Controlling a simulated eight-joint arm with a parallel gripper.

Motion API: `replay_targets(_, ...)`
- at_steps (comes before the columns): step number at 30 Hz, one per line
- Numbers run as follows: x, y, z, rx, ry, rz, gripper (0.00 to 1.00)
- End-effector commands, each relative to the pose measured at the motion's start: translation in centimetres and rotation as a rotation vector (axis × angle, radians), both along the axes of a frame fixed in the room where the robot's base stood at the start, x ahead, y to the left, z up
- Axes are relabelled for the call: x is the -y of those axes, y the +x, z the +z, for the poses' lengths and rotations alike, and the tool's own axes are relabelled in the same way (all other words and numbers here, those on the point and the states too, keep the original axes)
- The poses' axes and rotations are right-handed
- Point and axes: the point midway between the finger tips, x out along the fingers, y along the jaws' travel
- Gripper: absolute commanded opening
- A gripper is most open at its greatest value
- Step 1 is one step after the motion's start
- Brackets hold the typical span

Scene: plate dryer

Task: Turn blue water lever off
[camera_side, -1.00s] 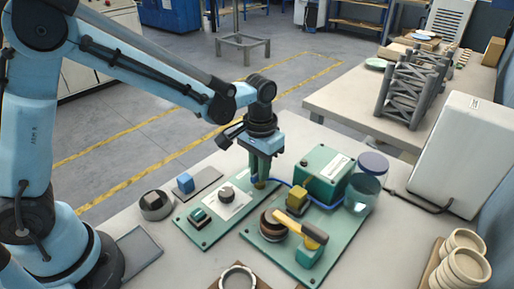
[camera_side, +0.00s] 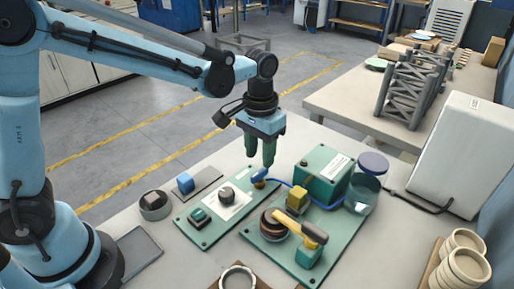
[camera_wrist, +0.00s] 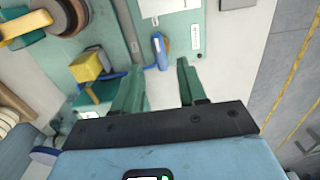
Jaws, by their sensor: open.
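The blue water lever (camera_side: 260,174) sits at the far right end of the long green panel (camera_side: 205,238), where the blue hose (camera_side: 284,182) begins. In the wrist view the lever (camera_wrist: 161,52) is a narrow blue handle lying lengthwise, with its near end towards the space between my fingers. My gripper (camera_side: 260,160) is open and empty, pointing down above the lever and apart from it in the side view. In the wrist view my gripper (camera_wrist: 160,66) has one green finger on each side of the lever's line.
Free table lies behind the panel.

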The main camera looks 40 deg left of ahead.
Motion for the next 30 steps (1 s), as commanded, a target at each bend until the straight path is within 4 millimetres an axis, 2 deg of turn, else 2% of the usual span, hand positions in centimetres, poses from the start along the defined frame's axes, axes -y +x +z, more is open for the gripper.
replay_targets(6, 0.0, 0.0, 3.9, 0.0, 0.0, -0.001, 0.41)
replay_targets(12, 0.0, 0.0, 6.3, 0.0, 0.0, -0.001, 0.41)
replay_targets(18, 0.0, 0.0, 7.2, -0.001, 0.0, -0.001, 0.41)
replay_targets(30, -0.2, -0.3, 7.4, 0.011, -0.002, 0.0, 0.41)
